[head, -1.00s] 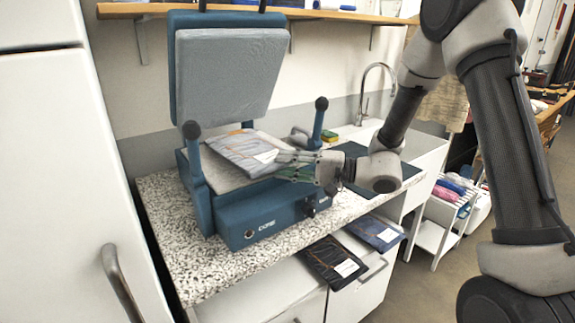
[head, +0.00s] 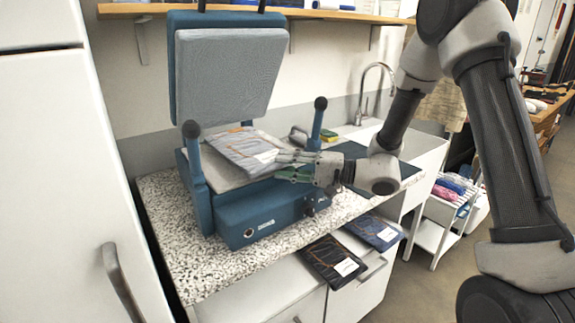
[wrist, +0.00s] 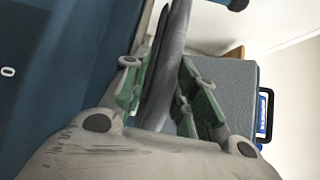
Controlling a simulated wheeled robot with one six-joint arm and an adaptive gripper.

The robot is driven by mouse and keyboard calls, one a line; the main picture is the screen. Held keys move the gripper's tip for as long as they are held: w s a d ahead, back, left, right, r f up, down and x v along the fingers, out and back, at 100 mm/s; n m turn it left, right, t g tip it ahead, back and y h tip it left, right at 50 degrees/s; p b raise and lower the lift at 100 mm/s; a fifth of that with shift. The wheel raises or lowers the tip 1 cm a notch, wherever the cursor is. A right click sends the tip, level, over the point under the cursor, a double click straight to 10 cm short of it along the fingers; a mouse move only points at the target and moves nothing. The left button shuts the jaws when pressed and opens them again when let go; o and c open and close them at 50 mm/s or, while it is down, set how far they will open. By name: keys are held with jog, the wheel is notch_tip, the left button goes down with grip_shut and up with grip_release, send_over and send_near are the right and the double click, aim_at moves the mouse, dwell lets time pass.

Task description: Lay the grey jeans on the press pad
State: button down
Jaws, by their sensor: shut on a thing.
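The folded grey jeans (head: 243,146), with orange stitching and a white label, are at the press pad (head: 221,178) of the blue press (head: 255,215). My gripper (head: 287,166) is shut on their right edge, coming in from the right. In the head view I cannot tell whether the jeans touch the pad all over. In the wrist view the grey jeans (wrist: 170,60) stand as a thin edge between my green-padded fingers (wrist: 163,95). The press's upper plate (head: 225,80) is raised.
A sink with a tap (head: 375,85) is behind my arm. A white trolley with folded clothes (head: 447,192) stands at the right. A shelf (head: 300,12) runs above.

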jog(key=shift+s+f, duration=0.3)
jog(key=shift+f, duration=0.65)
jog(key=c, duration=1.1)
grip_release()
jog(key=o, duration=0.5)
jog(key=shift+w+f+h, duration=0.1)
jog(key=shift+f+h, duration=0.05)
jog(key=shift+h, duration=0.15)
jog(key=o, duration=0.3)
jog(key=shift+o, duration=0.3)
jog(key=shift+w, duration=0.1)
jog(key=shift+d, duration=0.15)
jog(key=shift+o, duration=1.2)
jog(key=s+d, duration=0.3)
jog(key=s, duration=0.2)
jog(key=shift+s+d+r, duration=0.15)
jog(key=shift+s+d, duration=0.55)
jog(key=shift+s, duration=0.3)
jog(key=shift+s+d+r, duration=0.1)
jog(key=shift+s+d, duration=0.6)
jog(key=shift+s, duration=0.25)
